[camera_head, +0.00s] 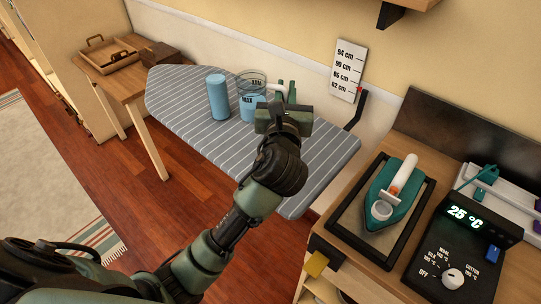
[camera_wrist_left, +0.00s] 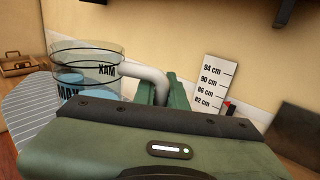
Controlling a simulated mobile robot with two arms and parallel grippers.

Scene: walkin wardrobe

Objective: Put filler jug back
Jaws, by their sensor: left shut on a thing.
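The filler jug (camera_head: 251,82) is a clear round vessel marked MAX with blue liquid inside, at the ironing board's back edge in the head view. In the left wrist view the jug (camera_wrist_left: 88,58) is at the left, and its pale handle (camera_wrist_left: 146,72) reaches to my fingers. My left gripper (camera_head: 285,93) is shut on this handle; its green fingers (camera_wrist_left: 160,91) show in the wrist view. The jug looks upright; whether its base touches the board is hard to tell. My right gripper is not in view.
A blue cylinder (camera_head: 218,97) stands just left of the jug on the striped ironing board (camera_head: 185,92). A height scale (camera_head: 347,70) is on the wall. A teal iron (camera_head: 390,195) and a control box (camera_head: 462,248) reading 25 °C are at the right. The board's left end is clear.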

